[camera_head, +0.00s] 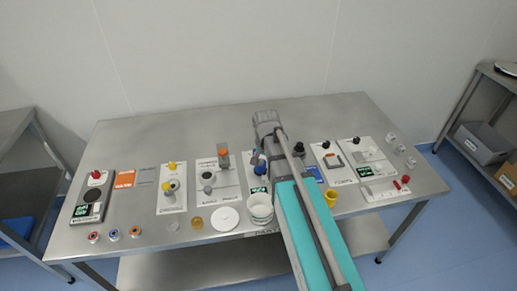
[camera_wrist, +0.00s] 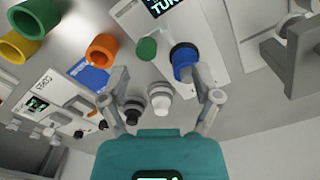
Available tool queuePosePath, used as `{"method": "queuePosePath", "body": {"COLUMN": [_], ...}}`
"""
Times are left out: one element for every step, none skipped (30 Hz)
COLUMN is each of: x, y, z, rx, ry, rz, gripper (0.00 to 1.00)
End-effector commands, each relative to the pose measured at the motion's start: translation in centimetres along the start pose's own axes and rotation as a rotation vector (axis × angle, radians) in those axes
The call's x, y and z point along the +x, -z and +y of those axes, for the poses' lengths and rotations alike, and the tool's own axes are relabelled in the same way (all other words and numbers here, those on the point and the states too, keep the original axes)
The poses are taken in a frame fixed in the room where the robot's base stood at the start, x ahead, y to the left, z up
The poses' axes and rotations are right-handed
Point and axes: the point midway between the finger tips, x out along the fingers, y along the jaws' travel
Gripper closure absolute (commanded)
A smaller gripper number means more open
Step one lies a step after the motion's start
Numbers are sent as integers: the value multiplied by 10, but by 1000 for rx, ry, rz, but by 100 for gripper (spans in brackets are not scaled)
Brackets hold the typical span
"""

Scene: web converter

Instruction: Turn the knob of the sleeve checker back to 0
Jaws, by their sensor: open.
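No label that I can read names the sleeve checker, so I cannot tell for certain which device it is. A white knob (camera_wrist: 160,99) and a black-and-white knob (camera_wrist: 133,108) show between the fingers.
On the steel table (camera_head: 150,133), several panels stand left and right of my arm. A white cup (camera_head: 260,207), a white disc (camera_head: 225,218) and a yellow cup (camera_head: 331,196) are near the front edge. The table's back strip is mostly clear.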

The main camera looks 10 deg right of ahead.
Motion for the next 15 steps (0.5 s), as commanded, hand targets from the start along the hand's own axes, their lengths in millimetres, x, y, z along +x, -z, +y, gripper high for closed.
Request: {"method": "queuePosePath", "body": {"x": [-6, -8, -10, -12, -13, -15, -17, -18, -20, -22, -23, -24, -26, -26, -28], "y": [23, 31, 42, 51, 59, 70, 78, 86, 96, 104, 110, 119, 124, 130, 136], "z": [-14, -18, -25, -30, -34, -41, -46, -50, -56, -60, -64, -69, -73, -76, -79], "rx": [73, 118, 180, 226, 272, 333, 378, 424, 481, 523, 562, 612, 646, 678, 715], "ry": [0, 0, 0, 0, 0, 0, 0, 0, 0, 0, 0, 0, 0, 0, 0], "rz": [0, 0, 0, 0, 0, 0, 0, 0, 0, 0, 0, 0, 0, 0, 0], "gripper": [19, 19, 19, 19, 19, 19, 19, 19, 19, 19, 19, 19, 19, 19, 19]}}
